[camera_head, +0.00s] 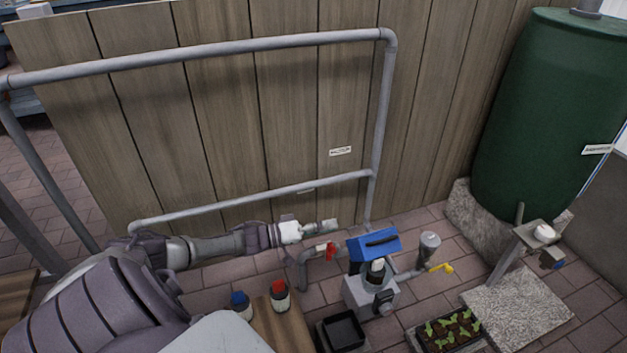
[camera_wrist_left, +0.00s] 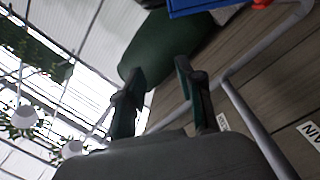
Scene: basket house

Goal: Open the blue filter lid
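The blue filter lid (camera_head: 372,246) sits tilted on top of a pale filter unit (camera_head: 358,293) at the centre right of the head view. A dark slot or handle runs along its top. A blue edge, likely the same lid (camera_wrist_left: 200,6), shows at the top of the left wrist view. My left gripper (camera_head: 322,227) is to the left of the lid and slightly farther back, apart from it. In the left wrist view its two fingers (camera_wrist_left: 159,69) are spread with nothing between them. My right gripper is in neither view.
A grey pipe frame (camera_head: 250,194) runs along the wooden fence behind my left arm. A yellow-handled tap (camera_head: 441,268), a seedling tray (camera_head: 450,332) and a green barrel (camera_head: 545,115) stand to the right. Two small bottles (camera_head: 280,296) stand at front.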

